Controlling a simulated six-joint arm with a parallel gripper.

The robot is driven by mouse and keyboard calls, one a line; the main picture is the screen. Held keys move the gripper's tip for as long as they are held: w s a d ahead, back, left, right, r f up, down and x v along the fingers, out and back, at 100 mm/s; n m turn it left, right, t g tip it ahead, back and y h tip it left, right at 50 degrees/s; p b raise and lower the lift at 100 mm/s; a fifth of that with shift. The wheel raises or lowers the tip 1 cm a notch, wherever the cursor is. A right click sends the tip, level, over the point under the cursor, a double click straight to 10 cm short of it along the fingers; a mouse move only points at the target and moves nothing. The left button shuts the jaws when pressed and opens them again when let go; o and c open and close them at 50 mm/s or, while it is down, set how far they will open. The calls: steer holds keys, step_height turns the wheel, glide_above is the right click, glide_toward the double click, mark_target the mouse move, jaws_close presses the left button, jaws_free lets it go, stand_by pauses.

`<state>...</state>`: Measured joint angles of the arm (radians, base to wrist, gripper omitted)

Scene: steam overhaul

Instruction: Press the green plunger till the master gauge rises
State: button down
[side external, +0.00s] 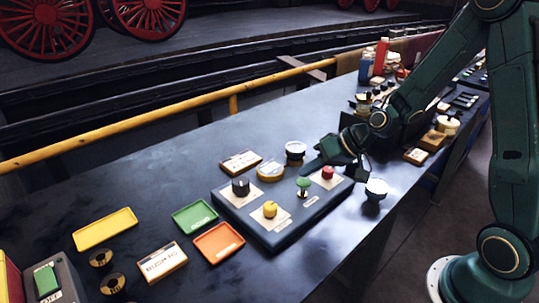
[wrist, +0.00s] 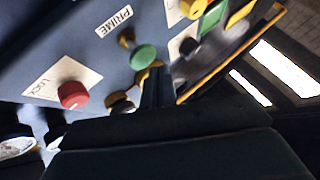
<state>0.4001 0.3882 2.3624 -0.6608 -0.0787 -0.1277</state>
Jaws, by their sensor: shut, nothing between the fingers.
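The green plunger (side external: 303,183) stands upright on the blue-grey control box (side external: 257,225) on the bench. In the wrist view the green cap (wrist: 143,57) sits by a label reading PRIME. My gripper (side external: 310,167) is shut and empty, just behind and above the plunger in the side view. In the wrist view its fingertips (wrist: 158,72) are close beside the cap; I cannot tell whether they touch it. A round white-topped piece (side external: 295,149) and a brass-rimmed round piece (side external: 270,171) stand behind the box. No gauge needle is readable.
The box also carries a red knob (side external: 327,173), a yellow knob (side external: 270,209) and a black knob (side external: 240,187). A white-topped cup-like piece (side external: 377,188) stands right of the box. Green (side external: 194,217), orange (side external: 219,242) and yellow (side external: 104,228) trays lie left.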

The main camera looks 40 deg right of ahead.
mark_target(309, 182)
steer(key=shift+r, duration=0.15)
steer(key=shift+r, duration=2.4)
steer(key=s+r+h, duration=0.1)
steer(key=s+r, duration=0.2)
steer(key=s, duration=0.5)
steer(key=s+r+n+g+h, duration=0.1)
steer(key=s+r+h, duration=0.1)
steer(key=s+r, duration=0.2)
steer(key=s+r+h, duration=0.2)
steer(key=s+r, duration=0.2)
steer(key=s, duration=0.7)
steer(key=shift+s+n+g, duration=0.3)
steer(key=shift+n+g, duration=0.1)
steer(key=shift+w, duration=0.1)
stand_by(0.8)
